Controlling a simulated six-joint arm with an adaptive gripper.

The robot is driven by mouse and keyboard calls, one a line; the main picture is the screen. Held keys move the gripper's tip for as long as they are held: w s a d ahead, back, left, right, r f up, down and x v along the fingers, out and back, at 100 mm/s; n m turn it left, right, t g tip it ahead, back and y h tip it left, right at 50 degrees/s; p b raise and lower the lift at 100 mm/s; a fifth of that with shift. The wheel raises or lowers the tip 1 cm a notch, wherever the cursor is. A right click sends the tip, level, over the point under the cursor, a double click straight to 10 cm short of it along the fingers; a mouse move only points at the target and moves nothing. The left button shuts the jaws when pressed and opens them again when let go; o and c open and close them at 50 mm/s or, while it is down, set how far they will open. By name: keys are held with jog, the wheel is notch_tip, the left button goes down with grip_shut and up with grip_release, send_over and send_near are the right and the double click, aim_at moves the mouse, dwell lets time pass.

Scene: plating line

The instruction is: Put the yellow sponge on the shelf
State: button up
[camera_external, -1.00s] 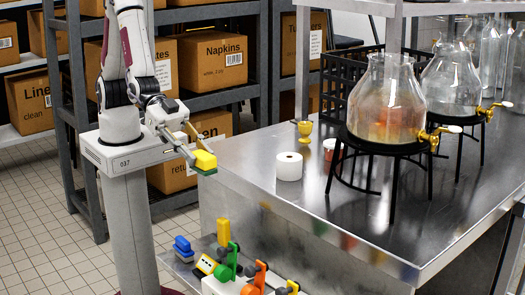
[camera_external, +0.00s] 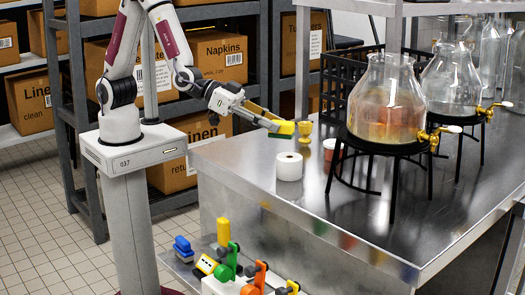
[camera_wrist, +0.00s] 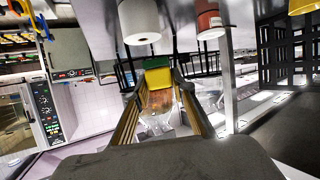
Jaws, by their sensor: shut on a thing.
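The yellow sponge (camera_external: 284,129) has a green layer. My gripper (camera_external: 274,124) is shut on it and holds it above the left part of the steel table (camera_external: 262,190), behind the white roll. In the wrist view the sponge (camera_wrist: 158,77) sits between the two finger ends of my gripper (camera_wrist: 163,88). A steel overhead shelf (camera_external: 470,8) crosses the top right of the external view, above the table; only its underside and edge show. Which shelf the task means cannot be told.
A white roll (camera_external: 289,167), a golden cup (camera_external: 304,129) and a reddish container (camera_external: 331,150) stand near the sponge. A large glass dispenser (camera_external: 384,105) stands on a black stand to the right, with a shelf post beside it. The table's front part is clear.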

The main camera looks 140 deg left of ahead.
jog(key=s+a+n+g+y, duration=0.2)
jog(key=s+a, duration=0.2)
jog(key=a, duration=0.5)
jog(key=shift+s+n+y, duration=0.3)
jog(key=shift+s, duration=0.1)
jog(key=shift+f, duration=2.85)
jog(key=shift+f, duration=2.05)
jog(key=shift+f, duration=0.2)
